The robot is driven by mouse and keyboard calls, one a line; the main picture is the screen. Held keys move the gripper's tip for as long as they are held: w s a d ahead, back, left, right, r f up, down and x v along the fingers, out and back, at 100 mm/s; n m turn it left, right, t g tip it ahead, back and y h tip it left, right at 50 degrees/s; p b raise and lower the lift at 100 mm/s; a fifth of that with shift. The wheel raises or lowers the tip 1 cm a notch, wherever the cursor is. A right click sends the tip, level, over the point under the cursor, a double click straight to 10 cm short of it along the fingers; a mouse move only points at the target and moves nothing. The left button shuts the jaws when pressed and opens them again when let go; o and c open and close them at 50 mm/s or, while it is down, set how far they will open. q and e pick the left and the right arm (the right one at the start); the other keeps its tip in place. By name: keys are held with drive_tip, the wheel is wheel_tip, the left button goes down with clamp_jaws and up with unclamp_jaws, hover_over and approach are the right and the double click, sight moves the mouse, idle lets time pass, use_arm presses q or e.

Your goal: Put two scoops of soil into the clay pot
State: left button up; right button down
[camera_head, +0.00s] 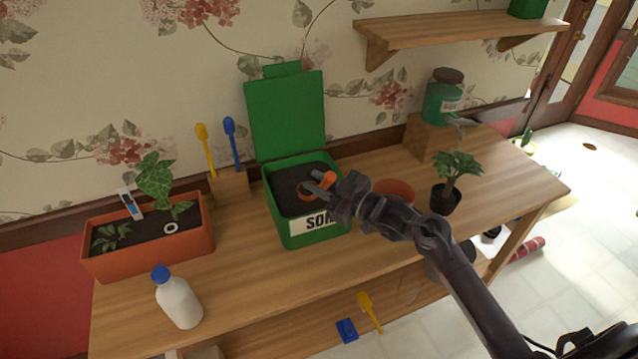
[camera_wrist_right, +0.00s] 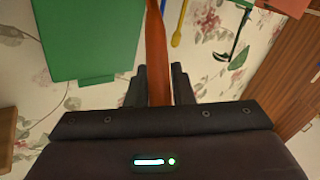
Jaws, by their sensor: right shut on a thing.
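The green soil bin (camera_head: 312,238) stands open on the table, with dark soil (camera_head: 290,183) inside. My right gripper (camera_head: 320,182) is over the bin, shut on the orange handle of a scoop (camera_head: 328,178). The handle (camera_wrist_right: 157,55) runs between the fingers (camera_wrist_right: 158,88) in the right wrist view. The scoop's head is low at the soil; I cannot tell how much soil it carries. The clay pot (camera_head: 397,185) stands right of the bin, partly hidden behind my right arm. My left gripper is not in view.
The bin's raised green lid (camera_head: 287,115) stands behind it. Left are a planter (camera_head: 150,247), a white bottle (camera_head: 179,302) and a wooden holder (camera_head: 229,187) with yellow and blue tools. Right are a small potted plant (camera_head: 446,198) and a green jar (camera_head: 443,100) on a wooden block.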

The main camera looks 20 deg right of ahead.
drive_tip(key=shift+r+p, duration=3.4)
drive_tip(key=shift+r, duration=0.95)
